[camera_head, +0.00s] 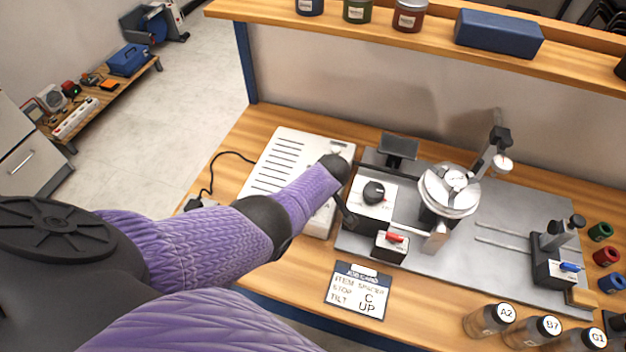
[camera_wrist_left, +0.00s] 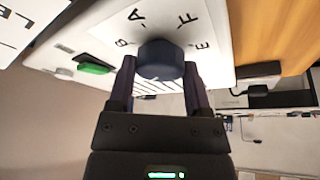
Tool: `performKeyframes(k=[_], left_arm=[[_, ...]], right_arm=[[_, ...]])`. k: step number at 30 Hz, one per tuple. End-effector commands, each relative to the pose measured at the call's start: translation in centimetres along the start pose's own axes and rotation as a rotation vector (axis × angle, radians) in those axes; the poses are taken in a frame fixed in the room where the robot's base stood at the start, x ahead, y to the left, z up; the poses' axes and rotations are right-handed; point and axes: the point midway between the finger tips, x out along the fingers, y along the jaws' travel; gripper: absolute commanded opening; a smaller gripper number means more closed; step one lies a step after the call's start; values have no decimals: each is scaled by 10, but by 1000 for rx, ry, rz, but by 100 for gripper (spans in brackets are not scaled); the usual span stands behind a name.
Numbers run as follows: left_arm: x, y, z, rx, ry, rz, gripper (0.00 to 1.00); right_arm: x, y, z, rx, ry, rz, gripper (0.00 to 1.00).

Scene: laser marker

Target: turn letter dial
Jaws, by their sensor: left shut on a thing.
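The letter dial (camera_wrist_left: 162,60) is a dark round knob on a white panel (camera_wrist_left: 222,30). My left gripper (camera_wrist_left: 160,80) is shut on the knob, one finger on each side. In the head view my left gripper (camera_head: 345,210) points down beside the white vented box (camera_head: 290,150), and my forearm covers part of that box. I cannot make out the letter dial there. My right gripper is not in view.
A black knob (camera_head: 374,192) on a white block and a red switch (camera_head: 394,237) stand close to the right of my gripper. A round clamp fixture (camera_head: 449,190) is beyond. Labelled jars (camera_head: 488,320) line the front right.

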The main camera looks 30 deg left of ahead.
Motion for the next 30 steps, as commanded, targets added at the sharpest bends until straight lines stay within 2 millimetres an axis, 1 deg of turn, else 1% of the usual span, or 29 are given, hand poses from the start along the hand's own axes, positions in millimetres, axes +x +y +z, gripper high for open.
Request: performKeyframes(k=[1,2,3,5,6,13,15,17,21,24,27,30], left_arm=[[-1,1,-1,0,3,3,5],[-1,1,-1,0,3,3,70],[-1,1,-1,0,3,3,78],[0,1,-1,0,3,2,91],[0,0,-1,0,2,2,99],[0,0,-1,1,1,1,99],[-5,0,-1,1,1,2,99],[-16,0,-2,1,1,3,99],[-57,1,-4,1,1,5,99],[-80,1,-4,0,2,4,99],[-94,0,-2,0,1,3,99],[-100,0,-1,0,1,3,99]], right_arm=[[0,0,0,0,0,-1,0],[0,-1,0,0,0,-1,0],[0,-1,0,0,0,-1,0],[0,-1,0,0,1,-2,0],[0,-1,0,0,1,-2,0],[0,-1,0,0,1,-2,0],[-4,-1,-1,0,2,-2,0],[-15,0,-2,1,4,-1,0],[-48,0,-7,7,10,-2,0],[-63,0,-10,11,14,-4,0],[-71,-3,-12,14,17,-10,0],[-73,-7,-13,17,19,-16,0]])
